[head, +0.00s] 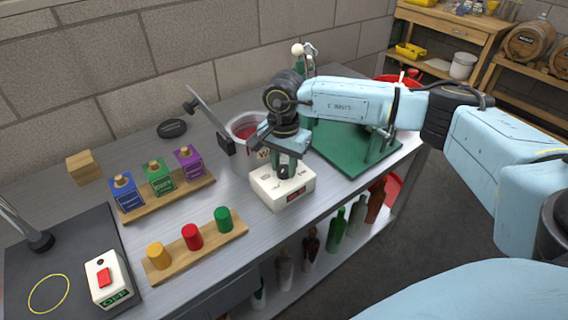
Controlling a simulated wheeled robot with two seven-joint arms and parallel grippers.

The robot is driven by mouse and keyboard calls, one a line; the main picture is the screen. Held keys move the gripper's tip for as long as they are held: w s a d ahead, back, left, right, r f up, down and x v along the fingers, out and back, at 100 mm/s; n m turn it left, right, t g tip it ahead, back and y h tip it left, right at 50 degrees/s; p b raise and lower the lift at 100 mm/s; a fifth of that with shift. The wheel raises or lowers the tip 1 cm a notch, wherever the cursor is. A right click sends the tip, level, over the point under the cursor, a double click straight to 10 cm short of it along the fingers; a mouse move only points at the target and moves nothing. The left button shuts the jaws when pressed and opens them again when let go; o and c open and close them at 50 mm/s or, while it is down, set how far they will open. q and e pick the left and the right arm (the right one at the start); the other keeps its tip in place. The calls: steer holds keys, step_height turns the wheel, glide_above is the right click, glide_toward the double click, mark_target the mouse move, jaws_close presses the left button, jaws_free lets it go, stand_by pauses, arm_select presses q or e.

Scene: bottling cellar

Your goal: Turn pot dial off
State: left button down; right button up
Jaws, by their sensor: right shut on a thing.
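A white control box (284,193) with a small dark and red label on its front stands on the grey metal bench. My right gripper (287,172) points down over the box top and is shut on the dial there. The fingers hide most of the dial, so I cannot tell its setting. My left gripper is not in view.
A green board (352,157) with a stand lies right of the box. Wooden racks hold colored bottles (158,177) and caps (192,237) at left. A white switch box (107,279) sits front left. Bottles stand on the shelf below.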

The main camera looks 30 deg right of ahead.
mark_target(284, 168)
steer(key=shift+r, duration=0.1)
steer(key=o, duration=1)
steer(key=shift+c, duration=0.2)
step_height(284, 168, up, 13)
steer(key=shift+r, duration=0.15)
